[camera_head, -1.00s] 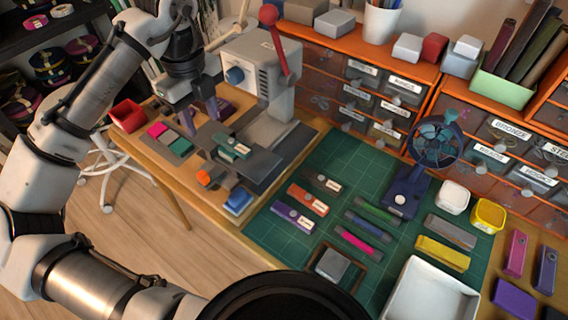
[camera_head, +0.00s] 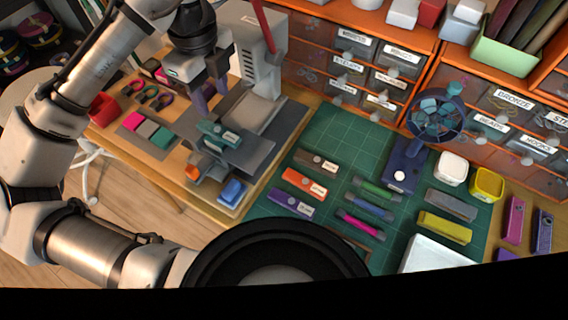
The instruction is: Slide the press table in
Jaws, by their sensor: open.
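The press (camera_head: 262,55) stands at the back left on the wooden bench, a light grey machine with a red lever. Its grey table (camera_head: 235,150) sits in front of it and carries a teal labelled block (camera_head: 218,133). An orange piece and a blue block (camera_head: 232,192) are at the table's front end. My gripper (camera_head: 207,97) points down just behind and above the teal block, with its fingers apart. Nothing shows between the fingers. I cannot tell whether a fingertip touches the press table.
A green mat (camera_head: 335,150) to the right bears several labelled coloured bars and a blue fan-like device (camera_head: 435,120). A red bin (camera_head: 104,108) and coloured squares (camera_head: 147,128) lie left of the press. Orange drawer units (camera_head: 380,60) close off the back.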

